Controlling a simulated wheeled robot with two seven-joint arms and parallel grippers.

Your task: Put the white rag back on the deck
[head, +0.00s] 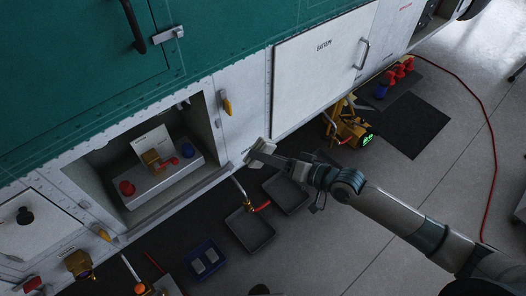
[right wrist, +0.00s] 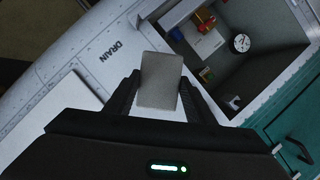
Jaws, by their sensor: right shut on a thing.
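My right gripper (head: 268,157) reaches in from the right in the head view and is shut on the white rag (head: 260,147). In the right wrist view the rag (right wrist: 160,80) is a pale grey-white, flat rectangular piece between the two dark fingers. It is held in front of the white side panel, to the right of an open bay (head: 112,162). In the head view, the bay holds a pale box (head: 153,188) with red, blue and brass parts. I cannot tell which surface is the deck. My left gripper is not in view.
Below the panel, two dark trays (head: 250,232) and a blue tray (head: 206,262) lie on a dark mat. A yellow device (head: 350,130) with a green display stands near the battery door (head: 318,65). A red hose (head: 480,110) crosses the open grey floor at right.

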